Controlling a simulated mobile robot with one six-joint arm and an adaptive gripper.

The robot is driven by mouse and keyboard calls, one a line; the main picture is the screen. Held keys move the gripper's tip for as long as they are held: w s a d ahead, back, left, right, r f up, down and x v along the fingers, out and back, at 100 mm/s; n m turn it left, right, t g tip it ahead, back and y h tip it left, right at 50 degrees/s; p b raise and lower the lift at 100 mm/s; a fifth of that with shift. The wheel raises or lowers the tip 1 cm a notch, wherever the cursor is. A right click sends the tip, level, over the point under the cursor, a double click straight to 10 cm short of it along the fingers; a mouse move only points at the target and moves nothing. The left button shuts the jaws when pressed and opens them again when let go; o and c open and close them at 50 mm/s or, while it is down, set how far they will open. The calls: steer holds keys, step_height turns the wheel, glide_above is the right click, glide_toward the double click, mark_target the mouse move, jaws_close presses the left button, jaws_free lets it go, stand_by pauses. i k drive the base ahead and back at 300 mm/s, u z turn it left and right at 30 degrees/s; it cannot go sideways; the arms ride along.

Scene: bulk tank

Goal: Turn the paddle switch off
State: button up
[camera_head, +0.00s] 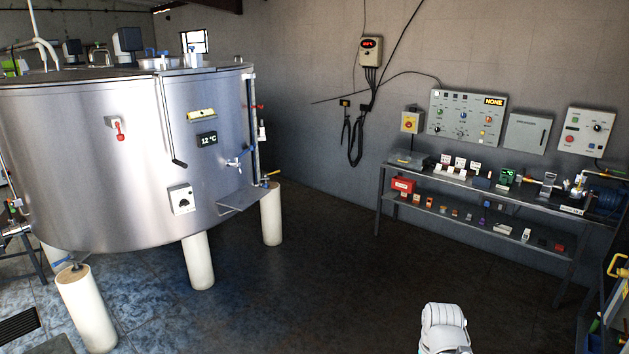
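A large steel tank (90,190) stands at the left on white legs. A small grey box with a red lever (119,130) is on its front; the lever hangs down. Lower right on the tank is a white box with a dark rotary knob (182,198). Neither carries a label I can read, so I cannot tell which is the paddle switch. A display (208,139) on the tank reads 12 °C. A white part of my own arm (445,328) shows at the bottom edge. My gripper is not visible, and nothing of mine is near the tank.
A two-level bench (379,200) with many small devices stands along the right wall. Above it are a yellow switch box with a red knob (410,122) and control panels (465,117). The dark floor (310,270) between tank and bench is clear.

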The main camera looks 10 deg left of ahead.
mark_target(183, 202)
steer(key=u, duration=0.3)
steer(key=i, duration=0.65)
steer(key=u, duration=0.85)
steer(key=i, duration=0.9)
steer(key=u, duration=0.25)
steer(key=k, duration=0.9)
steer(key=u, duration=0.1)
steer(key=i, duration=0.4)
steer(key=u, duration=0.05)
